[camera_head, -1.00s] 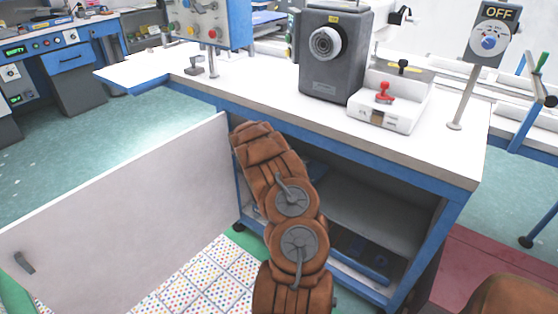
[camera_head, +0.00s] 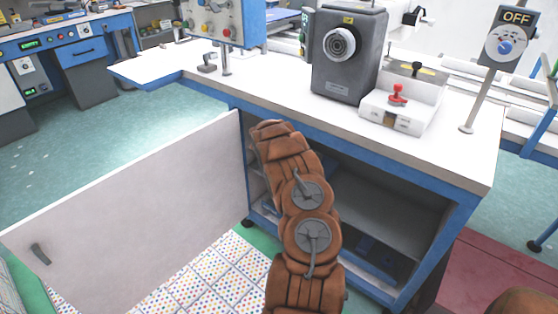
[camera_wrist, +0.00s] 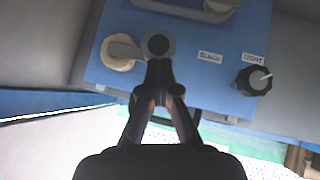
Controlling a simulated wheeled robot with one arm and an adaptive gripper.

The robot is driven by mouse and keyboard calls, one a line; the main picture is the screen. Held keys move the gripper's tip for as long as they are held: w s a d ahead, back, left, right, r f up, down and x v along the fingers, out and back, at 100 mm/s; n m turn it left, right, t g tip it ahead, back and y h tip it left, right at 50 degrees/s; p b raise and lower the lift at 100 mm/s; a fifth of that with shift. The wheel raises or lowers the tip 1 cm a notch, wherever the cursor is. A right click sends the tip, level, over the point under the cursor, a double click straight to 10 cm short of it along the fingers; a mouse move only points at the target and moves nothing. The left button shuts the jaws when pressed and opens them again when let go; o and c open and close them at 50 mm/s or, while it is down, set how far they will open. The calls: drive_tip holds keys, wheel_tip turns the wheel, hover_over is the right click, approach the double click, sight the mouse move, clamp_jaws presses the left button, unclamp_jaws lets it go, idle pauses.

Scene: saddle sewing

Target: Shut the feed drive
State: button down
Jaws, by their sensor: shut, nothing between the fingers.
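No part in view is labelled feed drive. In the wrist view a blue panel (camera_wrist: 198,82) carries a pale round disc (camera_wrist: 116,62) with a grey bar across it. A dark round end (camera_wrist: 158,45) is at the bar's right, just beyond my gripper's tips. A black knob (camera_wrist: 254,82) sits on the right, near labels that look like SLACK and TIGHT. My gripper (camera_wrist: 160,88) is shut and empty in front of the panel. I cannot tell whether it touches the round end. In the head view my arm reaches into the open cabinet (camera_head: 385,200), hiding the gripper.
The white cabinet door (camera_head: 130,215) stands wide open on the left. On the white tabletop (camera_head: 285,95) are a grey box with a dial (camera_head: 347,55), a white block with a red knob (camera_head: 402,112) and a post with an OFF panel (camera_head: 508,38).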

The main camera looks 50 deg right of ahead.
drive_tip(key=s+a+r, duration=0.1)
drive_tip(key=a, duration=0.6)
drive_tip(key=s+a+r, duration=0.2)
drive_tip(key=a, duration=0.6)
drive_tip(key=shift+s+r, duration=0.2)
drive_tip(key=shift+r, duration=0.05)
drive_tip(key=shift+a, duration=0.1)
